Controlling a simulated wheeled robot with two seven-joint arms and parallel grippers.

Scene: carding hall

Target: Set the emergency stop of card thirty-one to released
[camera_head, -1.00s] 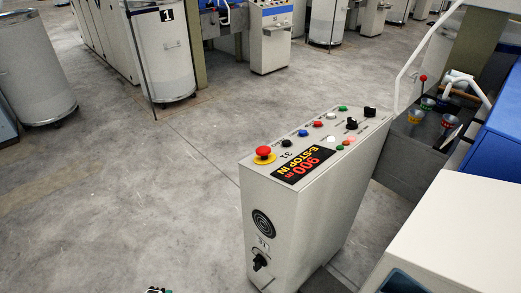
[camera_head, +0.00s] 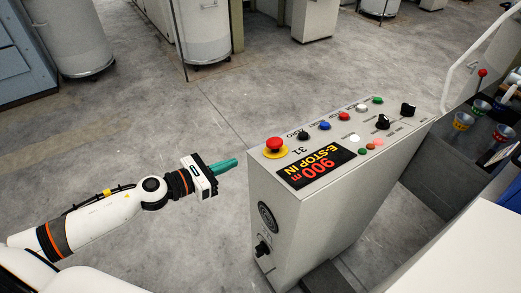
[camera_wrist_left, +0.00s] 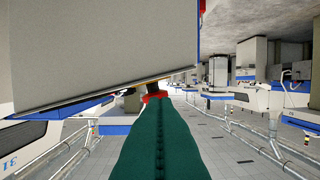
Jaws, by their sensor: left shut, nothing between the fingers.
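The control pedestal of card 31 (camera_head: 330,205) stands right of centre in the head view. Its emergency stop (camera_head: 275,146), a red mushroom button on a yellow collar, sits at the near left end of the top panel. The display (camera_head: 316,168) beside it reads "900 m E-STOP IN". My left gripper (camera_head: 235,162), with teal fingers, is shut and empty, just left of the pedestal and apart from the button. In the left wrist view the shut fingers (camera_wrist_left: 157,125) point toward the red button (camera_wrist_left: 155,97), which shows just beyond their tips. My right gripper is not in view.
Other coloured buttons and black rotary knobs (camera_head: 383,121) share the panel. A black switch (camera_head: 263,248) is on the pedestal's front face. A white cabinet top (camera_head: 450,250) is at the lower right. The floor left of the pedestal is clear.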

